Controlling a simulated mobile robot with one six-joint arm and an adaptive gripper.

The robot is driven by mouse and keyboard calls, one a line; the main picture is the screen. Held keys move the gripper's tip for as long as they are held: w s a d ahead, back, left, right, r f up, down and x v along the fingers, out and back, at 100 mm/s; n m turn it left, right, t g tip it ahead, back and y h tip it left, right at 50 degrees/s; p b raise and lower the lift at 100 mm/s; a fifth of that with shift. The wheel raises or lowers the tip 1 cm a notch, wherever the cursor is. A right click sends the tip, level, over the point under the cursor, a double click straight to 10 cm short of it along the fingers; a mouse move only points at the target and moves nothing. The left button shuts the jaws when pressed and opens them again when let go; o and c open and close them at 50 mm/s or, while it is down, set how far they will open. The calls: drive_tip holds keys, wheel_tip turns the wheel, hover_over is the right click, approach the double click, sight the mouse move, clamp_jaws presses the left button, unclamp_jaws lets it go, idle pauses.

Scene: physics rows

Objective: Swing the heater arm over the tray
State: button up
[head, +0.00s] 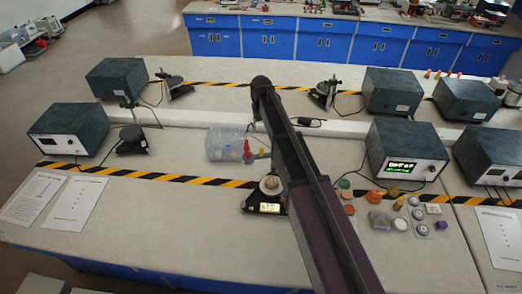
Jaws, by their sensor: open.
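I cannot pick out a heater arm or a tray for certain. A small dark device (264,207) with a lit yellowish display stands on the near bench, partly covered by my arm, and a round pinkish-brown item (270,185) sits on it. Dark stands with upright parts stand beside the boxes, one at the left (133,139), one at the back left (178,88) and one at the back right (321,95). My dark arm crosses the middle from the lower right up to a rounded joint. My gripper does not show; the arm may hide it.
Dark boxes stand at the left (70,133) and right, one with a lit display (407,155). A clear bottle or bag (230,146) lies mid-bench. Several small jars (349,210) stand right of my arm. Papers (85,203) lie left. The near bench's left middle is clear.

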sight(261, 148)
drive_tip(key=shift+f, duration=0.2)
wheel_tip(261, 148, down, 13)
drive_tip(key=b, duration=1.3)
drive_tip(key=shift+f+b, duration=0.2)
drive_tip(key=shift+b, duration=0.2)
clamp_jaws()
drive_tip(key=shift+a, duration=0.1)
idle(0.4)
